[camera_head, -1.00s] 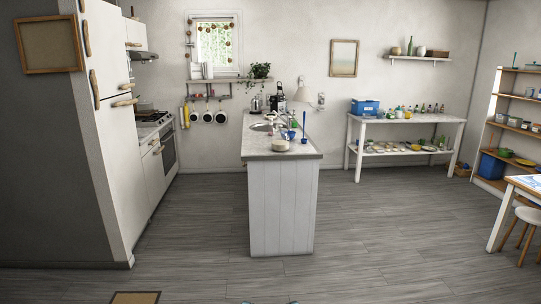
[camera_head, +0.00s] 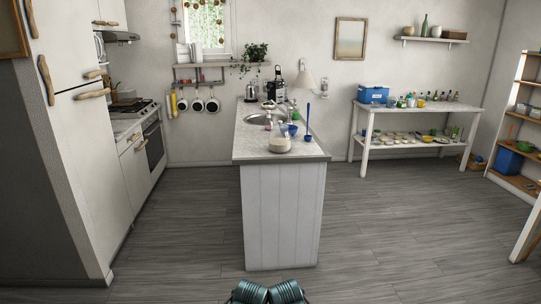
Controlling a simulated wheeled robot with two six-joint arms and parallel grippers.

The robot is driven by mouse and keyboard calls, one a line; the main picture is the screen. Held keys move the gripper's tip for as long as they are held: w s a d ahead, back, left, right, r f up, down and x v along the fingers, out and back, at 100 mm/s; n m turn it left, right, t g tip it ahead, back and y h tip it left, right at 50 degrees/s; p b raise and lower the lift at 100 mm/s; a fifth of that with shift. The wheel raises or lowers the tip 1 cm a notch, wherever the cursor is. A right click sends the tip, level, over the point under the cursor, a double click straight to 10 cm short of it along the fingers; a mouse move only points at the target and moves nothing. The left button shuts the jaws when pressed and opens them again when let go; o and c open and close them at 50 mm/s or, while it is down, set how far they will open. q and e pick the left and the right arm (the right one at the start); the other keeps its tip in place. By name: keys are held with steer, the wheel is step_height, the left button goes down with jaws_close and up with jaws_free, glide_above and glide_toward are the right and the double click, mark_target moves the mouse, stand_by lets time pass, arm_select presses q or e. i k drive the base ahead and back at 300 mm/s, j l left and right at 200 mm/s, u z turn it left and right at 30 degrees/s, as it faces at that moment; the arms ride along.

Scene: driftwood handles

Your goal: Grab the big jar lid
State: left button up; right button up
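A wide, pale glass jar (camera_head: 279,144) stands upright near the front edge of the island counter. Its top is too small to tell whether a big lid sits on it, and I cannot make out a separate lid. Two teal ribbed parts of my own arms show at the bottom middle edge, low in front of the island and far from the jar. No gripper fingers show.
A fridge (camera_head: 72,130) and stove (camera_head: 154,138) line the left. A white shelf table (camera_head: 417,124) stands back right. The grey floor is clear around the island.

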mark_target(280, 126)
steer(key=i, duration=3.05)
